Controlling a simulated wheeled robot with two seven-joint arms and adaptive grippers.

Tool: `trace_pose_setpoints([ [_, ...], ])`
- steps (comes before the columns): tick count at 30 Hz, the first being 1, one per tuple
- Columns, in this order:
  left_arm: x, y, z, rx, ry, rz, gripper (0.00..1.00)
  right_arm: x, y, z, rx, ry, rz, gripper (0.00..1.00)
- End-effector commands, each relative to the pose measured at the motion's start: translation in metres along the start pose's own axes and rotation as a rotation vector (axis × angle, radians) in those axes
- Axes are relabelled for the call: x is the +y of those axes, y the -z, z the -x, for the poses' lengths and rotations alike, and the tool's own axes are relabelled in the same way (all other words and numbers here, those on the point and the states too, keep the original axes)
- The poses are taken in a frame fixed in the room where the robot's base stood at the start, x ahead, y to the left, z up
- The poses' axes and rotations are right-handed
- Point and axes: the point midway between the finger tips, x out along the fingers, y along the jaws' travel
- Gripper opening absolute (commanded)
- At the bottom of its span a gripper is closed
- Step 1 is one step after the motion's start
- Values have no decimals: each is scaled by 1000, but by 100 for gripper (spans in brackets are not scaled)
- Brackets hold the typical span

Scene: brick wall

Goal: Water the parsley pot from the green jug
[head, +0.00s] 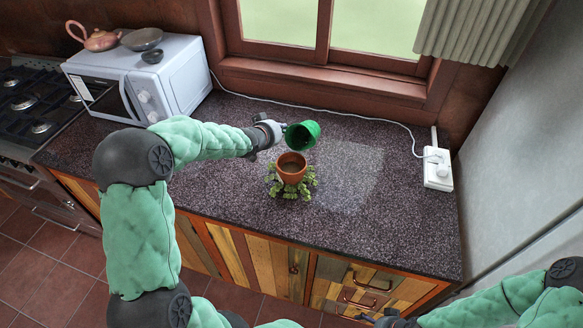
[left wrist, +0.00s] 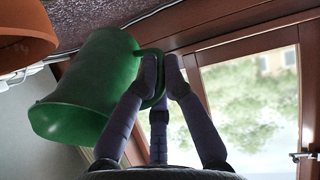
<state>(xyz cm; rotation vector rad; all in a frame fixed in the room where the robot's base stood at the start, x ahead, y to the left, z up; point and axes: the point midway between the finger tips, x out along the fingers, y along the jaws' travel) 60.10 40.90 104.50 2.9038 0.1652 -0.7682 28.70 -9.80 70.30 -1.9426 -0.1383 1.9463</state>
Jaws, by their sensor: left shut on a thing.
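The green jug (head: 311,129) is held tilted, just above and behind the terracotta parsley pot (head: 291,172) in the head view. Green leaves (head: 306,184) spread around the pot, which stands on the dark speckled counter. My left gripper (head: 275,131) is shut on the jug's handle. In the left wrist view the fingers (left wrist: 160,85) close on the handle of the jug (left wrist: 95,85), and part of the pot (left wrist: 25,40) shows at the upper left. No stream of water is visible. My right gripper (head: 385,318) is at the bottom edge, partly cut off; its opening is unclear.
A white microwave (head: 165,80) with a pink teapot (head: 100,40) and bowls on top stands at the left, beside the stove (head: 35,105). A white cable runs along the back to a socket block (head: 437,170). The counter (head: 400,220) right of the pot is clear.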

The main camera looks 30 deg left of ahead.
Motion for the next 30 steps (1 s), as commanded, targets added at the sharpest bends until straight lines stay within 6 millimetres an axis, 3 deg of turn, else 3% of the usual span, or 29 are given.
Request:
trace_pose_setpoints([
  [7, 0, 0, 1, 44, -4, 7, 0, 5, 0, -15, 0, 0, 0, 100],
  [30, 0, 2, 4, 75, -7, 19, 0, 8, 1, -23, 0, 0, 0, 100],
])
